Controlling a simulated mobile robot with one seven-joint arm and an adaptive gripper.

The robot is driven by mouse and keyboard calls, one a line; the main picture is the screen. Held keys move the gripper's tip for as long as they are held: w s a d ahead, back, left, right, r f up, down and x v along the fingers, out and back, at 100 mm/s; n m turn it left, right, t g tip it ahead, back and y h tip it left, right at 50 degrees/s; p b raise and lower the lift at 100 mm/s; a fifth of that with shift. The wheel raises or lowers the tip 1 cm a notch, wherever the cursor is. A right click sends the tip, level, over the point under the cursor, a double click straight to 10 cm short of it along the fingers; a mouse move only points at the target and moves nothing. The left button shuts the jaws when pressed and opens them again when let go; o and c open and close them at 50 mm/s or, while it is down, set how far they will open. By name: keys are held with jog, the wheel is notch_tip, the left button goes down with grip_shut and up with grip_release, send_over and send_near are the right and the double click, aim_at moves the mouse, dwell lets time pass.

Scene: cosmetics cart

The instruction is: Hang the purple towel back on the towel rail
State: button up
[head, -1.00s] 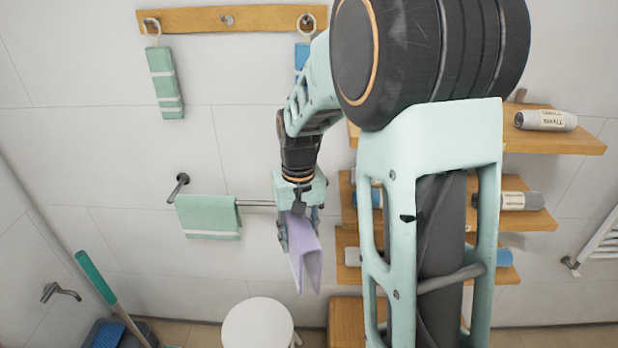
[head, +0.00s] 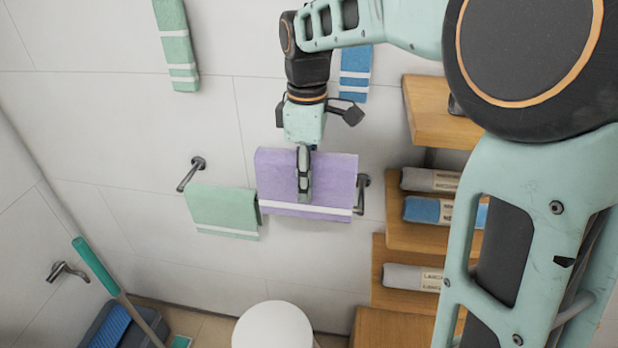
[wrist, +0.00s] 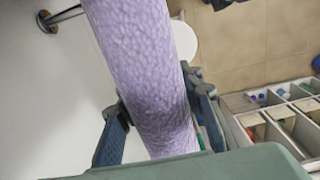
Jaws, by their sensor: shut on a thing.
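The purple towel (head: 335,182), with a white stripe near its lower edge, hangs spread out in front of the right part of the towel rail (head: 360,192). My gripper (head: 304,190) points down and is shut on the towel near its middle. The towel hides most of the rail there, so I cannot tell whether it rests on the bar. In the wrist view the folded purple towel (wrist: 145,75) passes between my two fingers, and a rail mount shows at the upper left. A green towel (head: 222,210) hangs on the left part of the rail, beside the purple one.
Wooden shelves (head: 408,235) with rolled towels stand close on the right. A white round stool (head: 272,326) is below. A green-handled tool (head: 95,265) leans at lower left. Green (head: 176,45) and blue (head: 354,72) towels hang higher on the wall.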

jog(key=shift+s+d+r+p, duration=0.1)
jog(key=shift+p, duration=0.2)
jog(key=w+d+p, duration=0.2)
jog(key=w+p, duration=0.3)
jog(key=w, duration=0.3)
notch_tip(320, 180, down, 19)
jog(key=b, duration=1.1)
jog(key=shift+a+r, duration=0.2)
jog(key=o, duration=1.4)
jog(key=shift+o, duration=0.2)
